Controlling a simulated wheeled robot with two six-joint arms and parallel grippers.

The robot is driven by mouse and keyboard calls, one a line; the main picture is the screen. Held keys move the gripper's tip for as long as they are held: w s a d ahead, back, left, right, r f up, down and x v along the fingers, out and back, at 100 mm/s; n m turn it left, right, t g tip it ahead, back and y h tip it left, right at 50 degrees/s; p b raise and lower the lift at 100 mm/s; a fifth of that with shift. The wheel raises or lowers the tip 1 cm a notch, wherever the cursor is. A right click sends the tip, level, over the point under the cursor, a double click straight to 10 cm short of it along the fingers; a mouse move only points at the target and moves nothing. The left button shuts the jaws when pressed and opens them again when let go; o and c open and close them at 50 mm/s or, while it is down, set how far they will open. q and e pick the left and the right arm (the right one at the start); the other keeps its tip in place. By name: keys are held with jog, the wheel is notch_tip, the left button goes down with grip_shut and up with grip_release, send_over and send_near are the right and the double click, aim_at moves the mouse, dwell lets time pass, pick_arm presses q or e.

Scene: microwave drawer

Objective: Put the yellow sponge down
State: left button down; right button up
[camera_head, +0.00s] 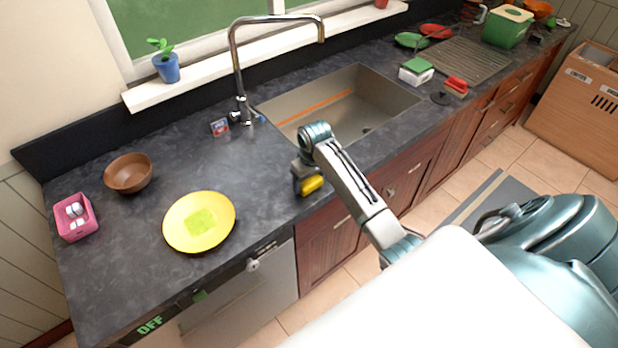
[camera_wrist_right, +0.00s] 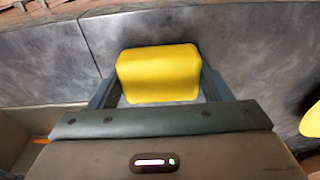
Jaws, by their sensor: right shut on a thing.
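The yellow sponge (camera_wrist_right: 158,74) is held between the two fingers of my right gripper (camera_wrist_right: 158,90) in the right wrist view. In the head view, the right gripper (camera_head: 305,180) is at the front edge of the dark countertop (camera_head: 265,185), left of the sink, with the yellow sponge (camera_head: 312,185) showing at its tip. The gripper is shut on the sponge. I cannot tell whether the sponge touches the counter. My left gripper does not show.
A yellow plate (camera_head: 180,232) with a yellow-green patch lies left of the gripper. A brown bowl (camera_head: 128,173) and pink container (camera_head: 68,220) stand farther left. The sink (camera_head: 345,85) and faucet (camera_head: 236,75) are behind. Counter between plate and sink is clear.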

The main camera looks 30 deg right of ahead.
aim_at(311, 181)
jog(key=shift+f, duration=0.1)
jog(key=o, duration=0.9)
jog(key=r+b, duration=0.1)
jog(key=r, duration=0.1)
jog(key=r+b, duration=0.1)
jog(key=r, duration=0.2)
jog(key=r+b, duration=0.1)
jog(key=r, duration=0.1)
jog(key=shift+s+r, duration=0.25)
jog(key=shift+s, duration=0.15)
jog(key=shift+s+r+p, duration=0.2)
jog(key=shift+r+p, duration=0.45)
jog(key=shift+r, duration=0.55)
jog(key=shift+s+r+p, duration=0.15)
jog(key=shift+r+p, duration=0.45)
jog(key=shift+r, duration=0.6)
jog(key=shift+f, duration=0.1)
